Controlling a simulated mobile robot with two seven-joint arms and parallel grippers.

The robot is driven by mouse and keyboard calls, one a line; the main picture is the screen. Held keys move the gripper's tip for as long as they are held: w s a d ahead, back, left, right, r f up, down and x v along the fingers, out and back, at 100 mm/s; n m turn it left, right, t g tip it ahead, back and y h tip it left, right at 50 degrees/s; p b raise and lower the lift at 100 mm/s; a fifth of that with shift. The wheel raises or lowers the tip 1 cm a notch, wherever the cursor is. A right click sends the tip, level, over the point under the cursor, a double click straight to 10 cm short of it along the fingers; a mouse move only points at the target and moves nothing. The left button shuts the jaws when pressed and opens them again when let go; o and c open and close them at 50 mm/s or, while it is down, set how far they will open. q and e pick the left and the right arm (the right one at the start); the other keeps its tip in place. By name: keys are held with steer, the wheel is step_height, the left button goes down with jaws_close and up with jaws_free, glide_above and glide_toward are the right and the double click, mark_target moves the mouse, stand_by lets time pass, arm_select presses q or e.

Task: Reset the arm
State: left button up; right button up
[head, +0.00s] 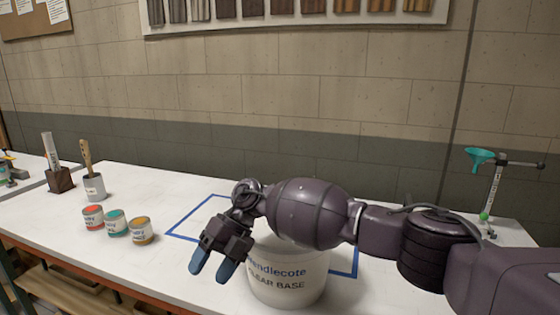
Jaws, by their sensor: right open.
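My right arm (308,212) comes in from the right and reaches across the bench. My right gripper (212,268) hangs at its end with its two blue-tipped fingers apart, pointing down, and nothing shows between them. It is in front of and to the left of a white bucket (288,283) labelled "Clear Base". The arm hides the upper part of the bucket. I cannot tell whether the gripper touches it. My left gripper is not in view.
Three small colorant cans, red (93,218), teal (116,224) and amber (140,230), stand left on the white bench (65,242). Behind them are a brush cup (95,187) and a dark block (60,180). Blue tape (190,222) surrounds the bucket area. A funnel stand (492,195) is at right.

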steer(key=s+a+m+t+y, duration=0.2)
steer(key=s+a+m+y, duration=0.35)
steer(key=y, duration=0.55)
steer(key=w+d+f+m+t+h, duration=0.2)
steer(key=d+m+t+h, duration=0.2)
steer(key=d+m+t, duration=0.7)
steer(key=w+d+f+m+t+h, duration=0.1)
steer(key=w+d+m+t+h, duration=0.2)
steer(key=d+m+t, duration=0.65)
steer(key=s+d+f+m+g+h, duration=0.1)
steer(key=s+d+f+m+h, duration=0.25)
steer(key=d+m, duration=0.25)
steer(key=s+d+f+m+g+h, duration=0.2)
steer(key=s+d+f+m+h, duration=0.1)
steer(key=d+f+m+h, duration=0.25)
steer(key=s+d+f+m+g+h, duration=0.1)
steer(key=s+d+f+m+g, duration=0.15)
steer(key=s+d, duration=0.45)
steer(key=s+d+f+m+g, duration=0.1)
steer(key=s+d+f+g, duration=0.2)
steer(key=s, duration=0.7)
steer(key=s+d+f+m+g+h, duration=0.1)
steer(key=s+d+g, duration=0.4)
steer(key=s, duration=0.4)
steer(key=w+f+t, duration=0.8)
steer(key=f, duration=0.2)
steer(key=shift+f+t+y, duration=0.25)
steer(key=shift+t+y, duration=0.05)
